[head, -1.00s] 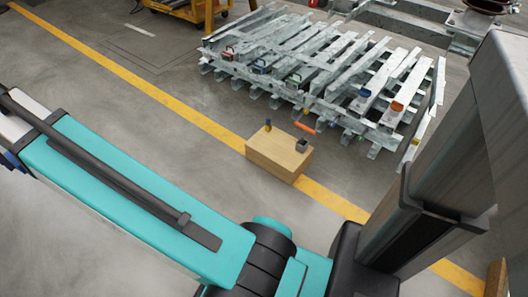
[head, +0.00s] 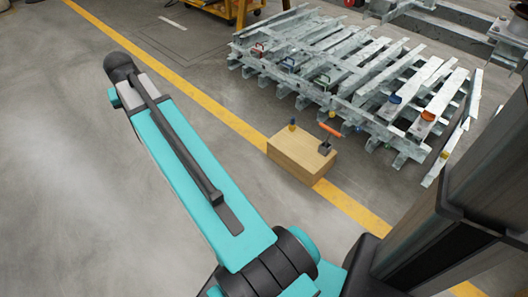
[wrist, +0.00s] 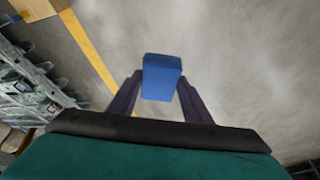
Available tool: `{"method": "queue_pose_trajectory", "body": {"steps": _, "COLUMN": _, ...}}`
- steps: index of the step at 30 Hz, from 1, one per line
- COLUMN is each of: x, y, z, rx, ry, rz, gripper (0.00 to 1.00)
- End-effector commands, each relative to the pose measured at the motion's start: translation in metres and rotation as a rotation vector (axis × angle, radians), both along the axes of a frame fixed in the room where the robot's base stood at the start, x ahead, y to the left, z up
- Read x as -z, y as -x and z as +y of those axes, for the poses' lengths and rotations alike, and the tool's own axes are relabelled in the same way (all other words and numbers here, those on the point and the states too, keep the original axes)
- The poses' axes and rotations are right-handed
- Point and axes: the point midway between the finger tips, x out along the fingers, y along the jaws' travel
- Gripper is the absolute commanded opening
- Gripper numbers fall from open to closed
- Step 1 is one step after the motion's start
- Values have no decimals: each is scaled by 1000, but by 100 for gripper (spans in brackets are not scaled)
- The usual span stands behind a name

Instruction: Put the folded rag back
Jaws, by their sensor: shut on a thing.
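A blue folded rag (wrist: 162,78), a small block shape, is in the wrist view between the two dark fingers of my gripper (wrist: 160,88). My gripper is shut on it and holds it above the grey floor. The rag's lower end is nearest the gripper; what is under it cannot be told. My gripper and the rag do not show in the head view, where only my teal arm links are seen.
Floor at left is clear.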

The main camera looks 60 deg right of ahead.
Motion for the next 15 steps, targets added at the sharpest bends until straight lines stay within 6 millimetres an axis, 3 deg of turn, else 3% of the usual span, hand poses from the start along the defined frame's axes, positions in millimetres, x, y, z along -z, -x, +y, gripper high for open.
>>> {"method": "queue_pose_trajectory", "body": {"steps": 3, "x": 32, "y": 14, "z": -44, "rx": 94, "ry": 1, "rz": 4, "gripper": 24}}
{"method": "queue_pose_trajectory", "body": {"steps": 15, "x": 124, "y": 80, "z": -170, "rx": 385, "ry": 3, "rz": 7, "gripper": 24}}
